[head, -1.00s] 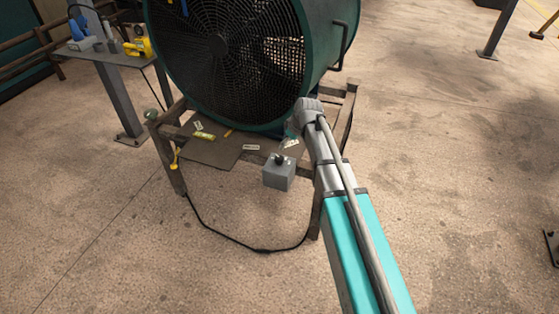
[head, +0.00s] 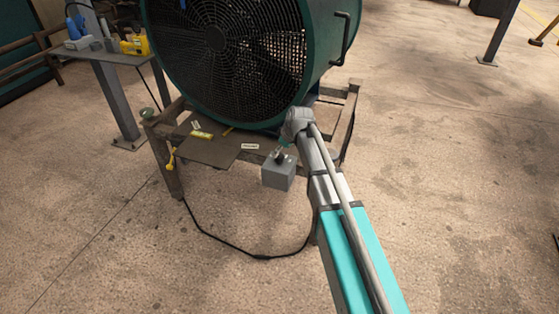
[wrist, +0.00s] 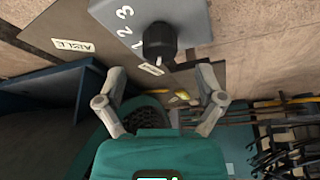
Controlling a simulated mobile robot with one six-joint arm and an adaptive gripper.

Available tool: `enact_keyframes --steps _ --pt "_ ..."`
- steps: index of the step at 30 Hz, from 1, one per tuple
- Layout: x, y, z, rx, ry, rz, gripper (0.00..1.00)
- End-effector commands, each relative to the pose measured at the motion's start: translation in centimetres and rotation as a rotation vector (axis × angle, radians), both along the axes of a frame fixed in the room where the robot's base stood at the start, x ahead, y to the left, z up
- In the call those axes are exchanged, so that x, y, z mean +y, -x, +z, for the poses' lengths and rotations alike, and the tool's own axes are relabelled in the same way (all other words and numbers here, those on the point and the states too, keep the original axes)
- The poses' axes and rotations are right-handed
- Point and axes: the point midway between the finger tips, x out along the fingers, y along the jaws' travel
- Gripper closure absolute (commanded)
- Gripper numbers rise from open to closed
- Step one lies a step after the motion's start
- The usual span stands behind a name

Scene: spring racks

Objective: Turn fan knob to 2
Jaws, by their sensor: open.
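A grey control box (head: 277,178) hangs at the front edge of the wooden stand, below the fan. It carries a black knob (head: 277,158). In the wrist view the box face (wrist: 190,15) shows the numbers 1, 2 and 3 beside the black knob (wrist: 160,43). I cannot tell which number the knob points to. My gripper (wrist: 160,72) is open and empty. Its two fingers lie apart on either side of the knob's line, a little short of it. In the head view my gripper (head: 284,149) is beside the knob, partly hidden by my wrist.
The large green fan (head: 225,45) stands on the wooden stand (head: 165,150) behind the box. Labels and a yellow tag (head: 201,134) lie on its board. A black cable (head: 250,254) loops over the floor. A side table (head: 105,55) stands at left.

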Motion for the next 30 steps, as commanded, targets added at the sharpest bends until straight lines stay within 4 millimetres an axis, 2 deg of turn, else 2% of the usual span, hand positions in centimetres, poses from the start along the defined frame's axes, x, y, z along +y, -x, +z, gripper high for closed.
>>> enact_keyframes --steps 3,12,29,30 --pt "0.3 -0.3 -1.4 0.0 0.0 0.0 0.12" --pt "0.9 -0.8 -3.2 0.0 0.0 -0.001 0.12" --pt "1.1 -1.0 -3.7 0.0 0.0 -0.001 0.12" --pt "1.1 -1.0 -3.7 0.0 0.0 -0.001 0.2"
